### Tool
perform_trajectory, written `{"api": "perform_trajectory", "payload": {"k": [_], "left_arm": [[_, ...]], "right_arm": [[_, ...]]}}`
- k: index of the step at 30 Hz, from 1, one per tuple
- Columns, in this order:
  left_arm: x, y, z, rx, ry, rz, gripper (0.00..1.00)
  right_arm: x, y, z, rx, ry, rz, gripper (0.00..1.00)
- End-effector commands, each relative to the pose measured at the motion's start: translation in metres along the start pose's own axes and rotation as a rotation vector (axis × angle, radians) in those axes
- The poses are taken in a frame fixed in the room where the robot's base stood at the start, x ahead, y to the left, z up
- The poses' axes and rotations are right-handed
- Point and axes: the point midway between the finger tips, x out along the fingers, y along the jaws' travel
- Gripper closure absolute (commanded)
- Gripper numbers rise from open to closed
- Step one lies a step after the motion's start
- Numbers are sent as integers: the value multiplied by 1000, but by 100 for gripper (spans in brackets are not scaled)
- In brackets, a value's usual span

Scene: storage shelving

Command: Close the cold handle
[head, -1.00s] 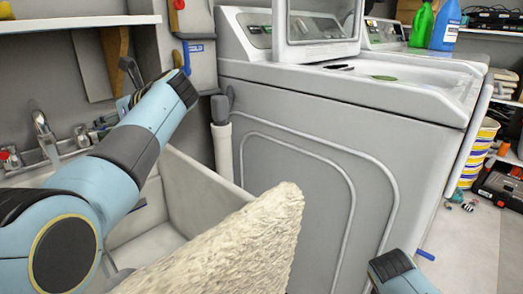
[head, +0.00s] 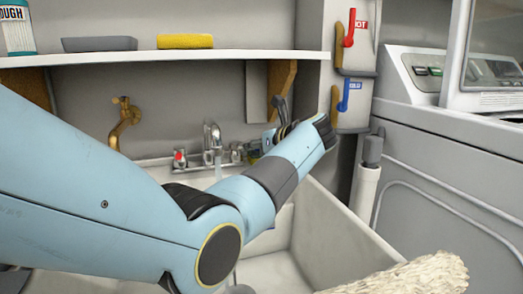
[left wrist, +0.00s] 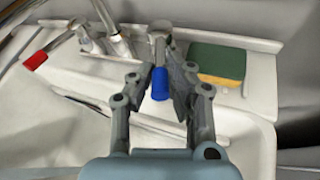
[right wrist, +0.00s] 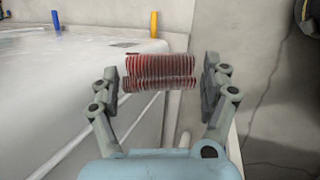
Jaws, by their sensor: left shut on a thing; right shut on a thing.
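The blue-tipped handle (left wrist: 160,84) of the sink faucet lies between the fingers of my left gripper (left wrist: 158,62) in the left wrist view. The gripper is shut on it. In the head view my left gripper (head: 281,122) is at the faucet's right side, and the handle is mostly hidden. The red-tipped handle (left wrist: 36,60) is to the left of the chrome spout (head: 212,138). My right gripper (right wrist: 160,75) is shut on a red ribbed thing (right wrist: 160,72), away from the sink.
A green and yellow sponge (left wrist: 218,63) lies close right of the left gripper. A red HOT lever (head: 349,28) and blue lever (head: 348,95) are on the wall. A shelf (head: 180,58) is above the sink (head: 340,225). A washer (head: 450,170) stands right.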

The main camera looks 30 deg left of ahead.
Motion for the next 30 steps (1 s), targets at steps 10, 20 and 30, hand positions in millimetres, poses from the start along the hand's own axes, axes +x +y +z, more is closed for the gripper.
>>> {"api": "perform_trajectory", "payload": {"k": [10,20,30], "left_arm": [[0,0,0,0,0,-1,100],[-1,20,6,65,-32,-156,100],[6,33,-1,134,-69,-325,100]], "right_arm": [[0,0,0,0,0,0,52],[-58,31,8,13,18,25,52],[-96,50,14,20,27,38,52]]}}
